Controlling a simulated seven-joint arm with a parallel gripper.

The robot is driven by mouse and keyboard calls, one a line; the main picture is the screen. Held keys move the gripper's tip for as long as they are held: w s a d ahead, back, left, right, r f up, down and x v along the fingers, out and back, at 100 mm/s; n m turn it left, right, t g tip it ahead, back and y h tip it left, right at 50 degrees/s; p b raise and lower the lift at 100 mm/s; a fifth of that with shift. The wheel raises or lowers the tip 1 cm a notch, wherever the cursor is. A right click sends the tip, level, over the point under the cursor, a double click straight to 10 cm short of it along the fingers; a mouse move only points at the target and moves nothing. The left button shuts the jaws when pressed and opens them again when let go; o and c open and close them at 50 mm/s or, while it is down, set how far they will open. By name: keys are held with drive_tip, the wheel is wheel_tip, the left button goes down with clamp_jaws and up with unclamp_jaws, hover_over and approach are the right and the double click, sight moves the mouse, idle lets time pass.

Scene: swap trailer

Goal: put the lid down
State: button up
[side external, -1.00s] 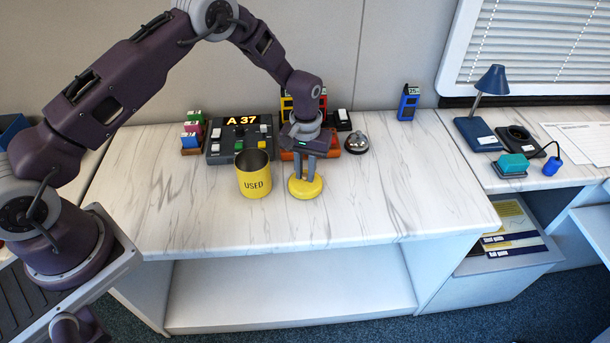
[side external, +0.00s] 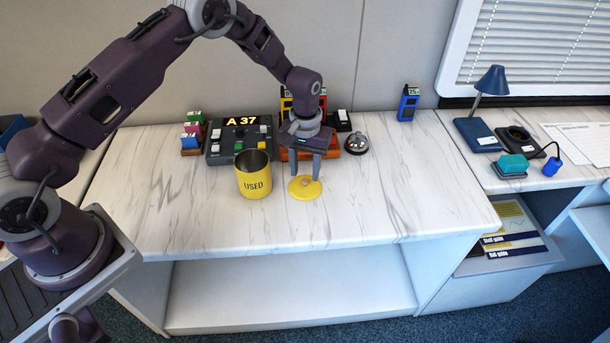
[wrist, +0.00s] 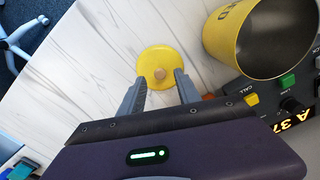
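The yellow lid (side external: 305,191) lies flat on the marbled counter, with a small wooden-coloured knob on top. It also shows in the wrist view (wrist: 157,62). My gripper (side external: 305,177) is just above the lid, its fingers apart, with nothing between them. In the wrist view, my gripper (wrist: 158,78) is open, its fingertips on either side of the knob's line and clear of it. The yellow can (side external: 254,175) marked USED stands upright and open-topped to the left of the lid. Its dark inside shows in the wrist view (wrist: 272,40).
A control box (side external: 238,140) showing A 37 stands behind the can. Coloured blocks (side external: 192,133) are at its left. A silver bell (side external: 356,144) stands at the back right of my gripper. The counter's front and right parts (side external: 400,210) are clear.

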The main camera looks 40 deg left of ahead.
wheel_tip(320, 180, up, 10)
wheel_tip(320, 180, up, 9)
drive_tip(key=t, duration=0.1)
hover_over(305, 181)
drive_tip(key=s, duration=0.3)
drive_tip(key=s+a+r+m+t, duration=0.1)
drive_tip(key=s+r+m+t, duration=0.1)
drive_tip(key=s+r, duration=0.8)
drive_tip(key=s+r+m+t, duration=0.1)
drive_tip(key=s, duration=0.9)
drive_tip(key=s+r+m+t, duration=0.1)
drive_tip(key=s+r, duration=0.1)
drive_tip(key=s, duration=0.8)
drive_tip(key=shift+a+r+m+t, duration=0.25)
drive_tip(key=shift+a+m+t, duration=0.05)
drive_tip(key=shift+a, duration=0.15)
